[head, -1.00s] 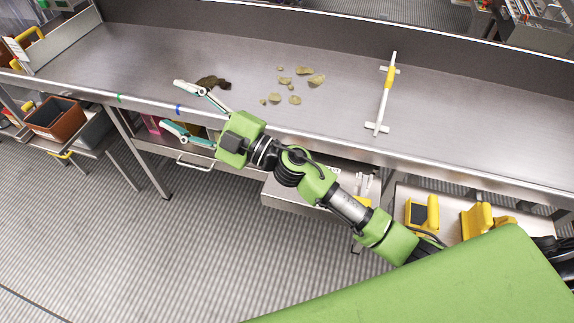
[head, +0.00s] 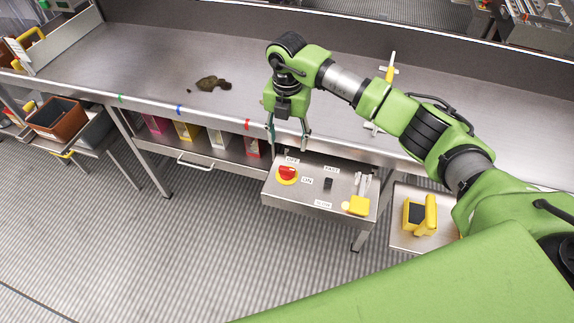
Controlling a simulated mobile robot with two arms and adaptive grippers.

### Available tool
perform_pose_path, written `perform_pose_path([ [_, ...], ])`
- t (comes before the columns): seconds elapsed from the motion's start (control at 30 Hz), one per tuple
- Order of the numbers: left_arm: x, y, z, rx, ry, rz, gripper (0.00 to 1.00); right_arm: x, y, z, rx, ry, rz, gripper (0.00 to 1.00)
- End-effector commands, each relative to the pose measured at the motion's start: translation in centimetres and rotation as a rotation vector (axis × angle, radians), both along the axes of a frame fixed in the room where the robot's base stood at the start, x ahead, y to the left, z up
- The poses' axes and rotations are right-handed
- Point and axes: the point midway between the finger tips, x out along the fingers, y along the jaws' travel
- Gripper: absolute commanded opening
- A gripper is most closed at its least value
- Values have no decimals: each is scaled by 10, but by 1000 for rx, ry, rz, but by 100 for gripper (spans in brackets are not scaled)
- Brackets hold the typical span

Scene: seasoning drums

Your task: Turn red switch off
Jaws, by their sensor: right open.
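The red switch (head: 287,173) is a red rotary knob on a yellow round base. It sits at the left of a metal control box (head: 318,205) below the table's front edge, with small white labels beside it, one reading OFF. My right gripper (head: 289,141) points down with its fingers open and empty. Its fingertips show just above the red switch in the picture, by the table's front edge, apart from the knob. My left gripper does not show.
A steel table (head: 170,65) runs across the back, with a dark brown pile (head: 212,83) on it. A black switch (head: 328,184) and a yellow part (head: 357,206) are also on the control box. Coloured bins (head: 187,131) stand under the table. A yellow-and-black device (head: 420,214) stands at right.

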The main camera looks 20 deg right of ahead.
Motion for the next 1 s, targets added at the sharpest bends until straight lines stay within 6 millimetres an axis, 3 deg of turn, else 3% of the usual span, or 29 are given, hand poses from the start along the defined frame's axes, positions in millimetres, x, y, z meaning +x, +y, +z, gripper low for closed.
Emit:
perform_pose_path([
  [0.5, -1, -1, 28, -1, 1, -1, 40, -3, 2, -102, 5, 5, 5, 53],
  [0.7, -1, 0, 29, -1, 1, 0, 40, -1, 2, -123, 5, 2, 5, 53],
  [1.0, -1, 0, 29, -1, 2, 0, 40, -1, 2, -128, 6, 1, 6, 53],
])
